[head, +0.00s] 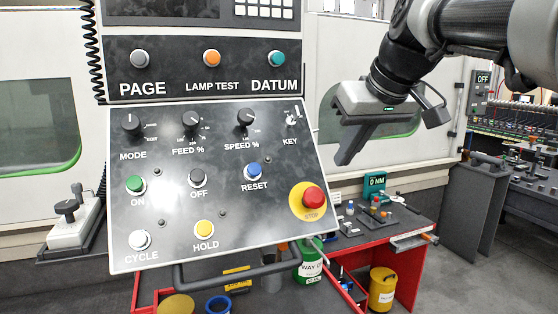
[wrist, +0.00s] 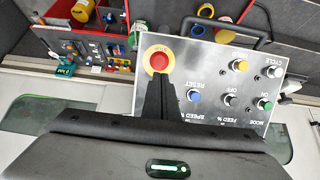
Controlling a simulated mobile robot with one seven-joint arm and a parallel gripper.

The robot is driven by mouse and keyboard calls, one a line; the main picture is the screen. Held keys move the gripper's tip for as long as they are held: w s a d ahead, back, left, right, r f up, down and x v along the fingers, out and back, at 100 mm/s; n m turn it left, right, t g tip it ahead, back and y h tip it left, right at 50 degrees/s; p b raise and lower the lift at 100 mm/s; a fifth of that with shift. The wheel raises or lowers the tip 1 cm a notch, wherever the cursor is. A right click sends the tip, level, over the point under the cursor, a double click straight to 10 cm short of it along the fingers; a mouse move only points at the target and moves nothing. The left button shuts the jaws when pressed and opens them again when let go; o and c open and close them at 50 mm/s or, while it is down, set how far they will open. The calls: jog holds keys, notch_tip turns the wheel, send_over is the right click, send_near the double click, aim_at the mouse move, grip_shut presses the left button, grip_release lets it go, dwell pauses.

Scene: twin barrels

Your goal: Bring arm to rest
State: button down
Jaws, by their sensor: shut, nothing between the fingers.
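My arm (head: 440,35) reaches in from the upper right of the head view. My gripper (head: 346,156) hangs in the air to the right of the control panel, its fingers pointing down and to the left. The fingers are shut together and empty. In the wrist view the shut gripper (wrist: 161,82) overlaps the panel's red STOP button (wrist: 158,60) in the picture. The same STOP button (head: 312,197) shows in full in the head view, below and left of the fingertips, with a gap in the picture.
The tilted control panel (head: 215,215) carries several knobs and buttons. An upper panel (head: 200,72) stands above it. A red-edged bench (head: 410,222) holds small items and a teal "0 NM" meter (head: 374,184). A yellow bin (head: 382,288) stands below. Grey floor is clear at right.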

jog(key=shift+s, duration=0.1)
jog(key=s+f+m+g+h+p, duration=0.1)
jog(key=s+f+m+h+p, duration=0.1)
jog(key=s+f, duration=1.7)
jog(key=shift+s+a+m, duration=0.4)
jog(key=shift+s+m, duration=0.3)
jog(key=shift+m, duration=0.1)
